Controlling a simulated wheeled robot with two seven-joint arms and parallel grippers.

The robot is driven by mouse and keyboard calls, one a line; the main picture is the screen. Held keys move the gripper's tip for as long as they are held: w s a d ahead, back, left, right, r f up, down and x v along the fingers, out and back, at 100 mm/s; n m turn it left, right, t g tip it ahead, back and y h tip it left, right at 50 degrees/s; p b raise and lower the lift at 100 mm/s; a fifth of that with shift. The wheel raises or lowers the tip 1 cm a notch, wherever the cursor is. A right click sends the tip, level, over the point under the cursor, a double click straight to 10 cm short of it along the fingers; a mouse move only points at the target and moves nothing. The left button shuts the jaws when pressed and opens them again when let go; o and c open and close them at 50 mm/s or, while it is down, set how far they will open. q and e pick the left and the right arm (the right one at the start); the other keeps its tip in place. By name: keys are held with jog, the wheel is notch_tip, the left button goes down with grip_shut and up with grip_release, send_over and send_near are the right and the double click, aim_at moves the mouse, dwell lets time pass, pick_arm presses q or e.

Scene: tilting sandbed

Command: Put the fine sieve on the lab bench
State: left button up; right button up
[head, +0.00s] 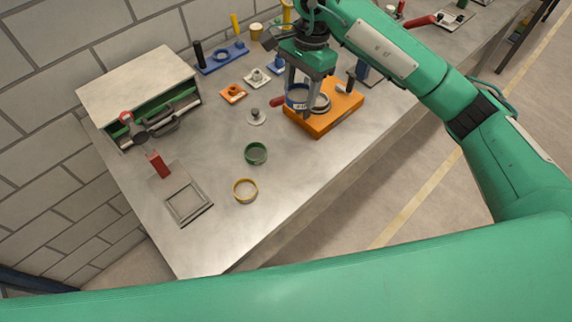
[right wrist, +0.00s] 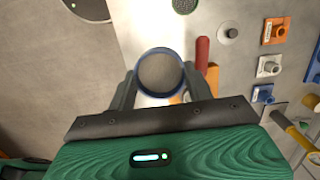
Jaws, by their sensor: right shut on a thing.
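My right gripper (head: 299,98) is shut on a blue-rimmed sieve (head: 293,100), which I take for the fine sieve; its small label is unreadable. The sieve is held over or beside the left part of an orange block (head: 325,121); I cannot tell whether they touch. In the right wrist view the blue sieve (right wrist: 160,73) sits between the two fingers (right wrist: 158,88). The grey lab bench (head: 215,225) lies below, with a green sieve (head: 256,153) and a yellow sieve (head: 245,190) on it. My left gripper is out of view.
A grey-topped box (head: 135,85) with green inside stands at the back left. A square frame (head: 184,203) lies near the left edge. Small orange (head: 232,93), white and blue (head: 222,57) fixtures stand along the back. The bench's front middle is clear.

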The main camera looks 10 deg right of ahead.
jog(key=shift+f, duration=0.35)
notch_tip(320, 180, down, 14)
jog(key=p, duration=0.5)
jog(key=shift+f, duration=0.2)
jog(key=shift+d+f, duration=0.1)
jog(key=shift+f, duration=0.45)
notch_tip(320, 180, down, 3)
jog(key=shift+f+p, duration=0.15)
jog(key=shift+p, duration=0.75)
jog(key=shift+f, duration=0.35)
jog(key=shift+f, duration=0.1)
